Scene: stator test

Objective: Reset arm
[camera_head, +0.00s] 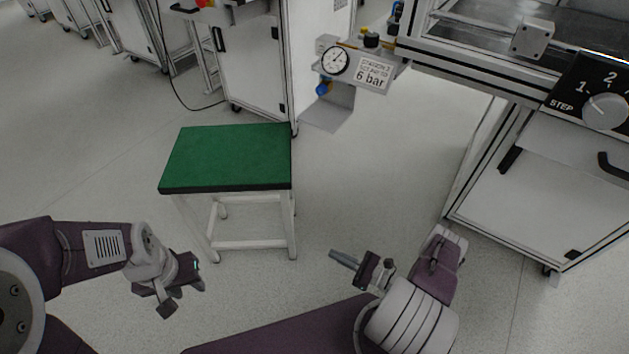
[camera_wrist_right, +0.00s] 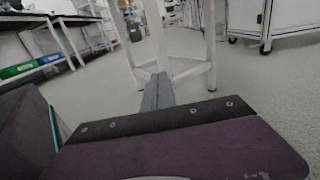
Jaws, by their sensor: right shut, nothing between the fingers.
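My left gripper (camera_head: 183,298) is at the lower left of the head view, over the floor and in front of the green-topped stool. Its two fingers stand apart with nothing between them. My right gripper (camera_head: 341,257) is at the lower middle of the head view, to the right of the stool, pointing left. Its fingers are together and hold nothing. In the right wrist view its closed fingers (camera_wrist_right: 158,92) point ahead over the floor toward white legs.
The stool (camera_head: 228,157) has a bare green top. A pressure gauge (camera_head: 335,60) with a "6 bar" label is on a bracket behind. A machine frame with a STEP knob (camera_head: 604,111) stands at the right. Grey floor between is clear.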

